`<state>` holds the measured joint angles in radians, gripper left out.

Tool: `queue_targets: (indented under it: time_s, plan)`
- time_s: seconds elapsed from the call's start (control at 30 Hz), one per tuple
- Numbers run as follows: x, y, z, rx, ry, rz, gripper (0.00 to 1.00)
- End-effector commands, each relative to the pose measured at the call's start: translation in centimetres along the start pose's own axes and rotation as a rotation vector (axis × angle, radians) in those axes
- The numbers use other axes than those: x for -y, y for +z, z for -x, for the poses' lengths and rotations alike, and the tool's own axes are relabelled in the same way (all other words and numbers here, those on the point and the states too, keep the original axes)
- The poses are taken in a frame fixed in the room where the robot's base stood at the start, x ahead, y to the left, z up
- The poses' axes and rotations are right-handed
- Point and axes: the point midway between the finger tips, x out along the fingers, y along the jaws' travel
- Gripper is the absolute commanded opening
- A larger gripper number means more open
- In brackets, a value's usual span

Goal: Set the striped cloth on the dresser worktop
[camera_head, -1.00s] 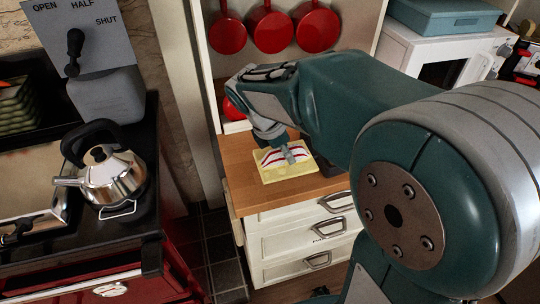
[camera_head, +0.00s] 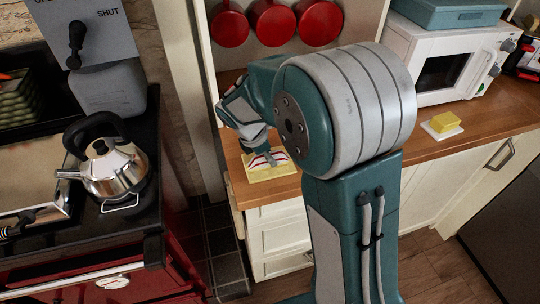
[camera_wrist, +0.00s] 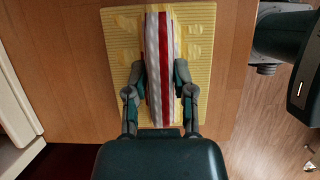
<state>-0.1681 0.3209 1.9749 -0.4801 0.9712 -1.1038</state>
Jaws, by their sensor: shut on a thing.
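The striped cloth (camera_wrist: 153,60), white with red bands, is gathered into a narrow raised fold. My gripper (camera_wrist: 158,92) is shut on it from both sides in the wrist view. The cloth also shows in the head view (camera_head: 272,159), below my gripper (camera_head: 262,156). It is over a flat yellow textured square (camera_wrist: 122,62), which lies on the wooden dresser worktop (camera_wrist: 230,60) near its left end. I cannot tell whether the cloth's underside touches the square. My arm hides part of the worktop (camera_head: 480,122) in the head view.
A steel kettle (camera_head: 113,172) stands on the stove at left. Red pans (camera_head: 272,24) hang behind the worktop. A white microwave (camera_head: 445,65) and a yellow block (camera_head: 446,121) on a white dish stand at right. White drawers (camera_head: 282,235) are below.

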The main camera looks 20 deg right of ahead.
Motion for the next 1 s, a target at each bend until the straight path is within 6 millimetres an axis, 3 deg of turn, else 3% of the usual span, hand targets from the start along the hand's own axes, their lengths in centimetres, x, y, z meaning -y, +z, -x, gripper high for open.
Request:
queue_targets:
  time_s: [0.1, 0.13, 0.2, 0.67, 1.0]
  plan:
    - [0.0, -0.1, -0.1, 0.000, -0.001, 0.000, 0.00]
    - [0.0, -0.1, -0.2, 0.000, -0.001, 0.000, 0.37]
    - [0.0, -0.1, -0.1, 0.000, -0.001, 0.000, 0.67]
    - [0.0, 0.0, 0.4, 0.001, 0.000, 0.000, 0.67]
    - [-0.1, 0.0, 6.9, -0.001, 0.004, 0.000, 0.67]
